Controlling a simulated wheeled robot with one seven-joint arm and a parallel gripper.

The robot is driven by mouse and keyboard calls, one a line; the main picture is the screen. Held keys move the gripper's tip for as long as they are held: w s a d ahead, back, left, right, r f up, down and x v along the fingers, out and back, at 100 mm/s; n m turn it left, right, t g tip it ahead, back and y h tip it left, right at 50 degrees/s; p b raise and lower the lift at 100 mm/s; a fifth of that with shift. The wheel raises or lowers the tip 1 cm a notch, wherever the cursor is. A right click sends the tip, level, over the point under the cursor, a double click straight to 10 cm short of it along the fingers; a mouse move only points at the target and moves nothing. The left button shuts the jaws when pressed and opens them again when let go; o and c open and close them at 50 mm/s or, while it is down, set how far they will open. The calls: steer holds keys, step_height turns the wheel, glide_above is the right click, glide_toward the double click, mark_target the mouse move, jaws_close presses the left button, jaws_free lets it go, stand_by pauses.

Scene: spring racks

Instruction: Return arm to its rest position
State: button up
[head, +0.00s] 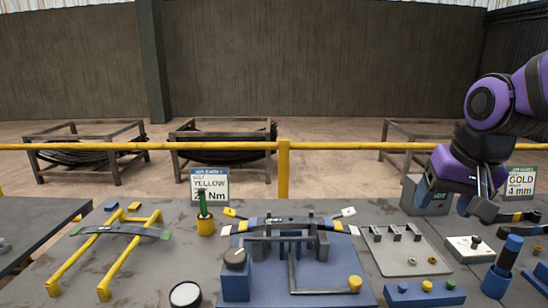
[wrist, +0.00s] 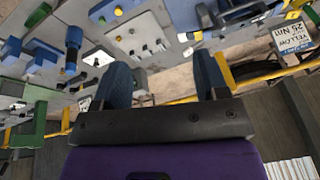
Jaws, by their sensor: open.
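My arm (head: 490,103), purple and black, reaches in from the right in the head view. My gripper (head: 443,203) hangs above the right part of the bench, in front of a grey box. Its two blue fingers stand apart with nothing between them. The wrist view also shows the open gripper (wrist: 160,78), with the bench and its fixtures beyond the fingers in a tilted view. The fingers partly hide the grey box (head: 413,194) and things behind it.
A blue spring fixture (head: 250,270) sits mid-bench. Yellow rails (head: 75,262) carry a leaf spring at left. A yellow railing (head: 284,165) runs behind.

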steer(key=s+d+r+n+t, duration=0.1)
steer(key=s+r+n, duration=0.1)
steer(key=s, duration=0.9)
steer(key=shift+s+d+r+n+t+h, duration=0.2)
steer(key=shift+d+r+n+t+h, duration=0.15)
steer(key=shift+r, duration=0.35)
